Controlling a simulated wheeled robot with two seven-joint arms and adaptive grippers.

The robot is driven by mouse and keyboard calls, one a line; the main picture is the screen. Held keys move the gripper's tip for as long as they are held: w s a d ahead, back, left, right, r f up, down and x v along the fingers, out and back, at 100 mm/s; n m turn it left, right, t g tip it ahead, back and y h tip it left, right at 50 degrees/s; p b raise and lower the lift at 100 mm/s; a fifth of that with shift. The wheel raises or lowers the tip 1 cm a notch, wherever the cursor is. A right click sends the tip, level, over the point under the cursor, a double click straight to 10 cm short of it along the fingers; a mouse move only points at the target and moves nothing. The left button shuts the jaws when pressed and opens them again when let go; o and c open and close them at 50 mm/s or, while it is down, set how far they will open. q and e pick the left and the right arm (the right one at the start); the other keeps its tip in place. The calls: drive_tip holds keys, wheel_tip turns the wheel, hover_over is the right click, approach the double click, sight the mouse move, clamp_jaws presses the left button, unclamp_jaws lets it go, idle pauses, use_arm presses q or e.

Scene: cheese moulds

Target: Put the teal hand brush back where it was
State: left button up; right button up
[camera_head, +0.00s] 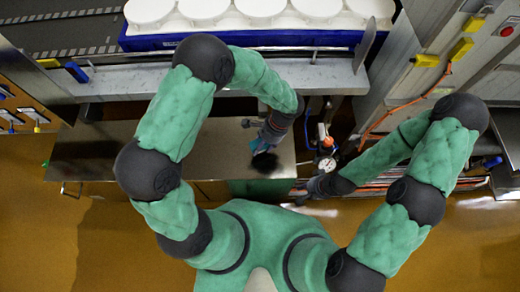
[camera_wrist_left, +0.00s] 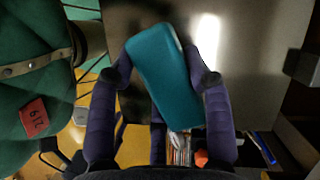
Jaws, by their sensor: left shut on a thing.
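The teal hand brush shows in the left wrist view (camera_wrist_left: 165,80) as a long rounded teal block, tilted between my left gripper's fingers (camera_wrist_left: 162,68). In the head view, a bit of its teal (camera_head: 256,145) shows at my left gripper (camera_head: 263,138), above the steel bench top (camera_head: 95,155). A dark patch lies just below it; I cannot tell whether it is bristles or shadow. My left gripper is shut on the brush. My right gripper (camera_head: 312,189) is low, right of the bench, small and dark; its fingers are not clear.
A blue crate (camera_head: 230,39) with several white round moulds stands on a conveyor at the back. A steel ledge (camera_head: 125,82) runs before it. A pressure gauge (camera_head: 327,165) and pipes are right of the bench. The bench's left part is mostly clear.

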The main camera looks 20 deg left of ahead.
use_arm(q)
drive_tip(key=shift+a+f, duration=0.2)
drive_tip(key=shift+f, duration=0.1)
drive_tip(key=shift+a+f+b, duration=0.2)
drive_tip(key=shift+f+b, duration=0.9)
drive_tip(key=shift+f, duration=0.6)
drive_tip(key=shift+f, duration=0.15)
drive_tip(key=o, duration=1.2)
drive_tip(key=shift+r, duration=0.3)
drive_tip(key=p+v, duration=0.4)
drive_tip(key=v, duration=0.7)
drive_tip(key=shift+w+d+r+p, duration=0.1)
drive_tip(key=shift+d+r+p, duration=0.05)
drive_tip(key=shift+r+p, duration=0.2)
